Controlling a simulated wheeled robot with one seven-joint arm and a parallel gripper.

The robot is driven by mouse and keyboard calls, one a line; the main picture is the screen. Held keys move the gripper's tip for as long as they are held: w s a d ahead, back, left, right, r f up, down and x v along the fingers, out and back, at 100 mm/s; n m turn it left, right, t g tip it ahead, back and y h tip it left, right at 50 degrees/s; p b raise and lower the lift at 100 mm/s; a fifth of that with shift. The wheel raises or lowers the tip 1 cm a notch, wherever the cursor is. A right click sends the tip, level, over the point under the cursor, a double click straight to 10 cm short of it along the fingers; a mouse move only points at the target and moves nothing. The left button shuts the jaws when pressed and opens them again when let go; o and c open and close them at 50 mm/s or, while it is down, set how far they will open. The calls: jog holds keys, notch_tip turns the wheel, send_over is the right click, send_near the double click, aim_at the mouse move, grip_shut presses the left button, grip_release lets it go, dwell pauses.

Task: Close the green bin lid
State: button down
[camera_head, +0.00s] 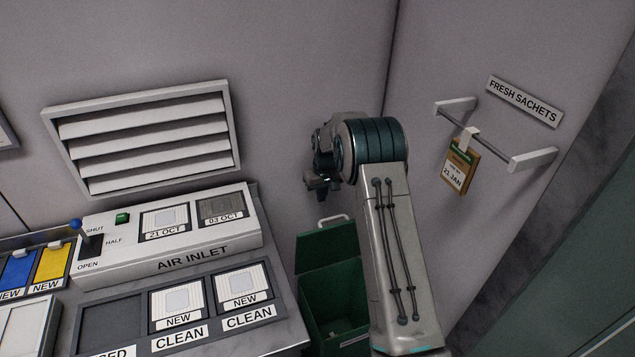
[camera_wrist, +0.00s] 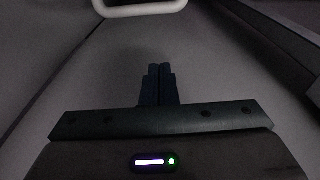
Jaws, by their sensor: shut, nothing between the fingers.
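The green bin (camera_head: 341,325) stands on the floor right of the counter, partly hidden behind my arm. Its green lid (camera_head: 330,246) is raised and tilted back toward the wall, with a white loop handle (camera_head: 333,219) at its top edge. The bin's opening shows dark inside. My gripper (camera_head: 322,188) is above the lid, apart from the handle. In the wrist view my gripper's fingers (camera_wrist: 158,72) are together and empty, and a white loop (camera_wrist: 140,8), likely the lid handle, shows beyond the fingertips at the top edge.
The AIR INLET counter (camera_head: 195,265) with labelled slots is left of the bin. A louvred vent (camera_head: 145,135) is on the wall. A FRESH SACHETS rail (camera_head: 493,133) with a hanging sachet (camera_head: 459,168) is on the right wall. Free air lies between my gripper and the vent.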

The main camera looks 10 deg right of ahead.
jog(key=shift+s+d+f+p, duration=0.15)
jog(key=shift+s+d+f, duration=0.1)
jog(key=shift+s+f, duration=0.55)
jog(key=shift+s+d+f+p, duration=0.2)
jog(key=shift+s+f, duration=0.4)
jog(key=shift+s, duration=0.3)
